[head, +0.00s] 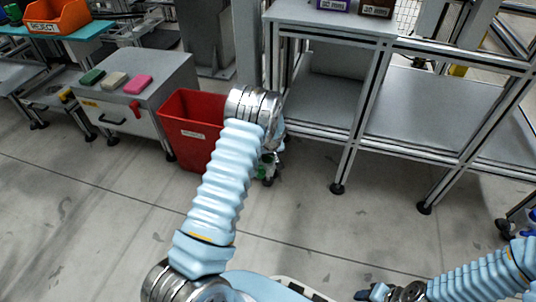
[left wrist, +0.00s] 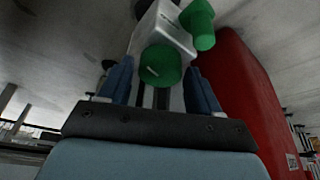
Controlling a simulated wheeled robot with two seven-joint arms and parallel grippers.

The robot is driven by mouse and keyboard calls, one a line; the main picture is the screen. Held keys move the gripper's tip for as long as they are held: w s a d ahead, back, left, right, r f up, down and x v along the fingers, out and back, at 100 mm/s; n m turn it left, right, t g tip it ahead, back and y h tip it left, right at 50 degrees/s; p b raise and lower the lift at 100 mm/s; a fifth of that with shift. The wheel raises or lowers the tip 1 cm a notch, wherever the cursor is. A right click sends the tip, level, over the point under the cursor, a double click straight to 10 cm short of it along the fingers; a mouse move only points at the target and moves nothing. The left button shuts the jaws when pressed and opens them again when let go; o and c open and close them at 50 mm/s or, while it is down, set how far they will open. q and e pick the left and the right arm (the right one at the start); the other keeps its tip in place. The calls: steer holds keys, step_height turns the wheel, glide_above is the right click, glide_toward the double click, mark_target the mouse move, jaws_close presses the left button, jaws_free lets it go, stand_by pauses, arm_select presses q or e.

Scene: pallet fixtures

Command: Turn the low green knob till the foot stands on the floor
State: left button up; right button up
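A green round knob (left wrist: 160,64) with a pale mark on its face shows in the left wrist view, on a light grey bracket (left wrist: 165,32). A second green knob-like part (left wrist: 198,24) sits above it to the right. My left gripper (left wrist: 159,80) has its two blue fingers on either side of the lower knob, with narrow gaps, so it looks open around it. In the head view, my left wrist mostly hides this spot; a little green (head: 268,181) shows low by the frame's leg. Whether the foot touches the floor is hidden. My right gripper (head: 372,292) is at the bottom edge.
A red bin (head: 190,130) stands close left of my left gripper; its red wall (left wrist: 250,100) is close on the right in the wrist view. A grey cabinet (head: 140,85) stands further left. The metal frame bench (head: 330,20) is behind. Open floor lies in front.

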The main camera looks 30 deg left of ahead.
arm_select(q)
steer(key=c, duration=0.8)
steer(key=shift+o, duration=0.2)
steer(key=shift+m, duration=0.4)
steer(key=shift+a+m+h+b, duration=0.1)
steer(key=shift+m+h+b, duration=0.25)
steer(key=shift+m, duration=0.25)
steer(key=m, duration=0.1)
steer(key=m+h, duration=0.1)
steer(key=m, duration=0.1)
steer(key=shift+s+a+m+t, duration=0.1)
steer(key=shift+a+m+t, duration=0.05)
steer(key=shift+m+t, duration=0.2)
steer(key=m+h, duration=0.1)
steer(key=m, duration=0.2)
steer(key=shift+m+t+h, duration=0.25)
steer(key=shift+h, duration=0.1)
steer(key=shift+a+m+h+b, duration=0.1)
steer(key=shift+m+h+b, duration=0.5)
steer(key=shift+m, duration=1.5)
